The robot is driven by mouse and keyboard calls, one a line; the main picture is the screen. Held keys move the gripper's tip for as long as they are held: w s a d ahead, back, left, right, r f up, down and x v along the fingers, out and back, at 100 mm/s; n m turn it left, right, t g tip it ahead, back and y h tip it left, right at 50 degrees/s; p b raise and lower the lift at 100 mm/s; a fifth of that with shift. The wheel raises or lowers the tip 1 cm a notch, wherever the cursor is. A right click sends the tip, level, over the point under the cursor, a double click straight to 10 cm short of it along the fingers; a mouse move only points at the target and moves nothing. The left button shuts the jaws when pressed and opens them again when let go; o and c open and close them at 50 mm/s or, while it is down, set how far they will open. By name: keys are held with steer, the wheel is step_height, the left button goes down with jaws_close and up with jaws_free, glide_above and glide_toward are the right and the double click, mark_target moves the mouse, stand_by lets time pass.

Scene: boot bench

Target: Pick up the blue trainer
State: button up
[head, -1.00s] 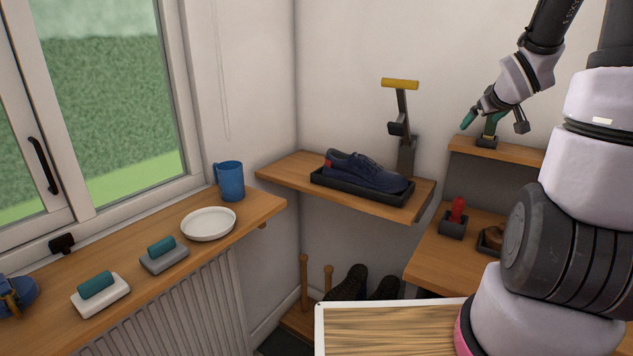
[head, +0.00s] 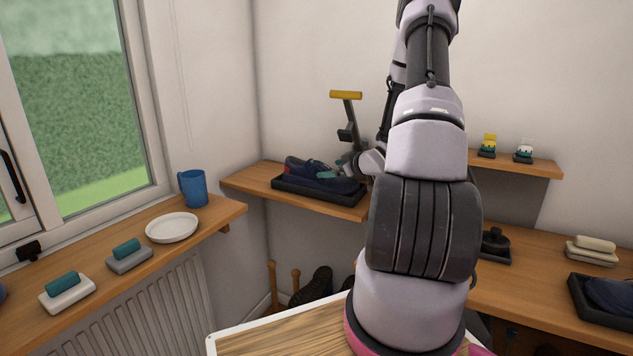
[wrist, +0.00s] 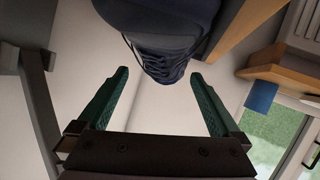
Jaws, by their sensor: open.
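The blue trainer (head: 300,170), dark navy with a red patch at its heel, lies in a black tray (head: 290,188) on the wooden corner shelf in the head view. My gripper (head: 338,168) is over its front part there, partly hidden behind my arm. In the wrist view the trainer (wrist: 165,25) fills the top middle, its laces facing the fingers. My gripper (wrist: 160,74) is open, its two green fingers apart with the laced part showing between their tips. I cannot tell whether they touch it.
A blue mug (head: 193,188) and white plate (head: 172,228) sit on the window sill. Dark boots (head: 315,286) stand below. Another dark blue shoe (head: 612,296) lies in a tray at far right.

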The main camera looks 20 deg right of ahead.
mark_target(322, 170)
steer(key=x, duration=0.5)
steer(key=shift+w+a+f, duration=0.1)
steer(key=shift+w+f, duration=0.1)
steer(key=shift+w, duration=0.1)
steer(key=shift+c, duration=0.3)
steer(key=c, duration=1.5)
steer(key=shift+r, duration=0.15)
